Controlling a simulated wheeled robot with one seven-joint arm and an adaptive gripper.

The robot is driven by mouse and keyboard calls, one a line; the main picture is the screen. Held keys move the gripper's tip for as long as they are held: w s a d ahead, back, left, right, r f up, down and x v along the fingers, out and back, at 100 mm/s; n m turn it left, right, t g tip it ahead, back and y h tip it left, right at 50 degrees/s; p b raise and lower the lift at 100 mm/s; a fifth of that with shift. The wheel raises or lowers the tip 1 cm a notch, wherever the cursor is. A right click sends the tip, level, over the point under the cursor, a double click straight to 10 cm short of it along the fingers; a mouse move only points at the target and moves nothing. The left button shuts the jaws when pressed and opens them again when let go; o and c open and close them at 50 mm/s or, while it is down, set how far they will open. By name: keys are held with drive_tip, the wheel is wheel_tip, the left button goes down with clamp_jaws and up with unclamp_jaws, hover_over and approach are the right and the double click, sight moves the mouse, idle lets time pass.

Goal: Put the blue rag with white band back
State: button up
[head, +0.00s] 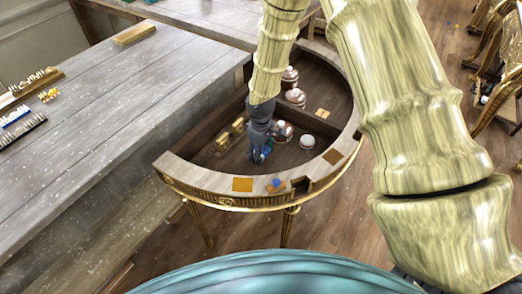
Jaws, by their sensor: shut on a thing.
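My gripper (260,156) reaches down into the half-round gilt console (178,166), inside its recessed dark interior near the front rim. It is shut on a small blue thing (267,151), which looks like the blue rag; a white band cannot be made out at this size. The fingers hide part of it, and I cannot tell whether it touches the console's floor.
White-and-copper jars (307,141) stand right of my gripper, gold pieces (223,142) to its left. A long grey table (110,130) stands at left.

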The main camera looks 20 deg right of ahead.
drive_tip(key=shift+w+f, duration=0.25)
drive_tip(key=o, duration=1)
drive_tip(key=shift+w+f, duration=0.1)
drive_tip(key=shift+c, duration=0.2)
drive_tip(key=o, duration=0.4)
drive_tip(key=shift+c, duration=0.2)
drive_tip(key=shift+s, duration=0.2)
drive_tip(key=shift+w, duration=0.1)
drive_tip(key=shift+r, duration=0.2)
wheel_tip(320, 180, up, 12)
drive_tip(key=b, duration=0.2)
